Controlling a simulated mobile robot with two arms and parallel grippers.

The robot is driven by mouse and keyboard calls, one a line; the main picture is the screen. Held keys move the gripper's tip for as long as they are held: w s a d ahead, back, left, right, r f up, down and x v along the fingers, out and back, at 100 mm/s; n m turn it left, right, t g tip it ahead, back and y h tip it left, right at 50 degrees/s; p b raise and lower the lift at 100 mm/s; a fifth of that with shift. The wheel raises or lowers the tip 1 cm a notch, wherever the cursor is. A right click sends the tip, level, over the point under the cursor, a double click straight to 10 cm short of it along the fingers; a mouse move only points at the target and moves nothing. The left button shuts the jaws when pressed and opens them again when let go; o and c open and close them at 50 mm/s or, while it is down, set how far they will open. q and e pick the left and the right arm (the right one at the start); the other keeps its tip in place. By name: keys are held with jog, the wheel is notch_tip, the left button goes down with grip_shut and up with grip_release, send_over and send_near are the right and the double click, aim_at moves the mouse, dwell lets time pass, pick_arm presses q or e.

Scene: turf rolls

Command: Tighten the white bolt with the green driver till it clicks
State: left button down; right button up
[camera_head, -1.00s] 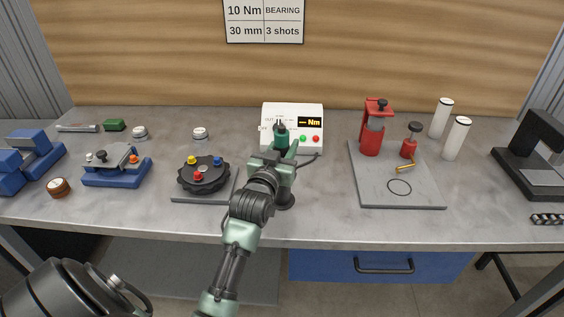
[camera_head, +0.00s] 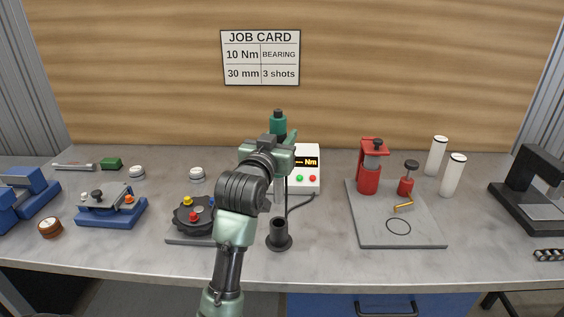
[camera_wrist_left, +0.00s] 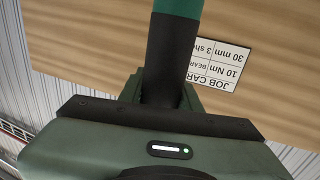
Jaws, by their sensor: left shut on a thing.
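The green driver (camera_head: 278,123) is upright in my left gripper (camera_head: 278,141), above the bench in front of the controller. In the left wrist view the driver's dark grip and green body (camera_wrist_left: 172,45) stand between the jaws, which are shut on it. My right gripper is not in view.
The controller box (camera_head: 309,158) with its Nm display stands behind my gripper, its cable running forward. An empty black holder (camera_head: 279,236) stands to the right of my forearm. A grey board (camera_head: 372,232) with a red press is at right; blue fixtures (camera_head: 103,214) are at left.

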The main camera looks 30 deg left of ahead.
pick_arm(q)
notch_tip(320, 180, up, 5)
jog(key=shift+f, duration=0.15)
jog(key=shift+r, duration=0.65)
notch_tip(320, 180, up, 9)
jog(key=p, duration=1)
send_over(278, 117)
jog(key=w, duration=0.3)
jog(key=shift+s+a+f, duration=0.1)
jog(key=shift+a+f, duration=0.1)
jog(key=shift+a, duration=0.25)
